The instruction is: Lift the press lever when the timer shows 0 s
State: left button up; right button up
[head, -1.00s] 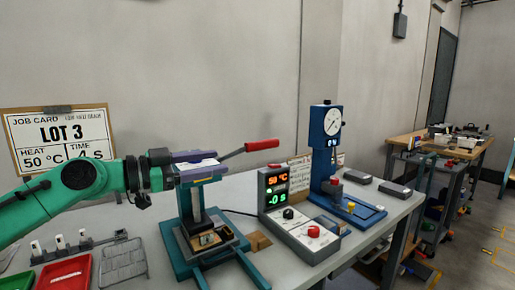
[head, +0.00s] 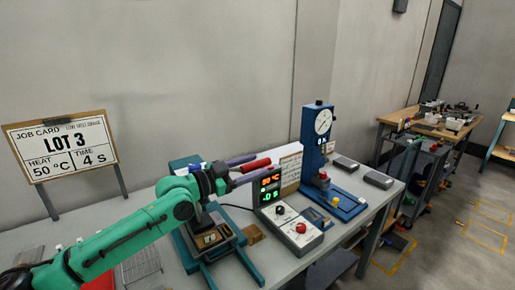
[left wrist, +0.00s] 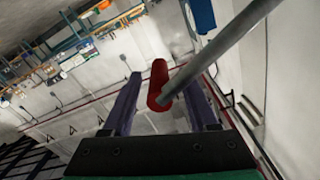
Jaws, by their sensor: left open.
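The heat press (head: 208,238) stands on the bench, with its teal base in front of my left arm. Its lever ends in a red handle (head: 256,165) pointing up and to the right. My left gripper (head: 258,164) is open, its two purple fingers at the handle. In the left wrist view the red handle (left wrist: 158,84) lies between the spread fingers (left wrist: 161,85), apparently without being clamped. My arm hides part of the press head and lever. The timer box (head: 290,228) shows an orange reading and a green one that looks like 0 s. My right gripper is out of view.
The job card (head: 62,146) reads LOT 3, 50 °C, 4 s. A blue gauge press (head: 316,150) stands right of the timer box. A red tray (head: 100,282) and a grey rack (head: 141,266) sit lower left, partly behind my arm.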

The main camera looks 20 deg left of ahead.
pick_arm(q)
jog(key=shift+x, duration=0.9)
jog(key=shift+a+f, duration=0.1)
jog(key=shift+f, duration=0.05)
grip_shut()
